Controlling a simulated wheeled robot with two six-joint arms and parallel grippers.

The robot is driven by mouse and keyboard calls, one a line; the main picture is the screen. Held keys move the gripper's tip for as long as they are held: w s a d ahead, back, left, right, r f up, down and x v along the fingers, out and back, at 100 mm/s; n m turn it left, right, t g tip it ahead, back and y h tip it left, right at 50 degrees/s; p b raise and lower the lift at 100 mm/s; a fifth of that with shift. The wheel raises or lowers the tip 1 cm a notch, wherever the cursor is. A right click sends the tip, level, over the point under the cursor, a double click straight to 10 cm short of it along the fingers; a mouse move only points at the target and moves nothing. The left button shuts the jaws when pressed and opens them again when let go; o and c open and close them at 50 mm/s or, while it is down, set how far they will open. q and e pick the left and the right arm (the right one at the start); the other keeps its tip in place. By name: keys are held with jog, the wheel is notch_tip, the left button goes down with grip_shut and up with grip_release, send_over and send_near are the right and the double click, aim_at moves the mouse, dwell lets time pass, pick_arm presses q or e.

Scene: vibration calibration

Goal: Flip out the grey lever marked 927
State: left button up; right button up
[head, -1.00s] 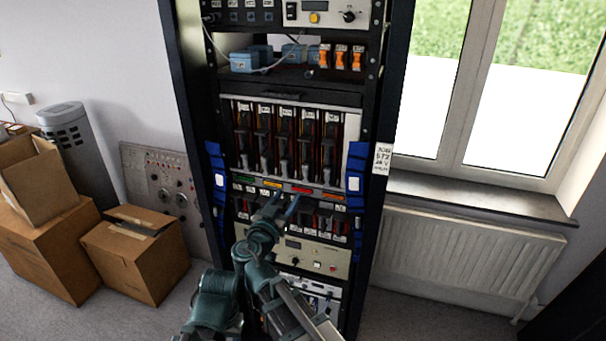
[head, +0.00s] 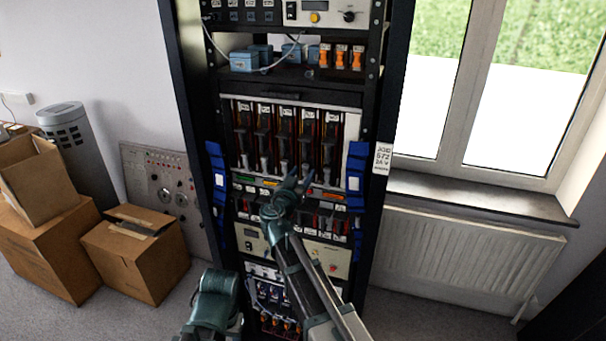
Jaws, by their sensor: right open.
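A rack module (head: 352,130) holds a row of dark upright cards, each with a grey lever at its lower end. One grey lever (head: 283,166) is just above my right gripper (head: 292,181). The marks are too small to read, so I cannot tell which lever is 927. My right gripper is open and empty, its fingers pointing up at the module's lower edge, over the strip of coloured labels. I cannot tell whether it touches anything. It hides part of that strip. My left gripper is not in view.
Blue handles (head: 216,176) (head: 355,174) flank the module. A second row of cards sits below, partly behind my right arm. A shelf above holds blue boxes (head: 244,61) and orange parts (head: 341,57). Cardboard boxes (head: 135,262) stand left; a radiator (head: 470,255) is right.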

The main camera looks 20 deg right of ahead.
jog(key=shift+w+d, duration=0.15)
jog(key=shift+w, duration=0.1)
jog(key=shift+c, duration=0.3)
grip_shut()
jog(key=shift+f, duration=0.1)
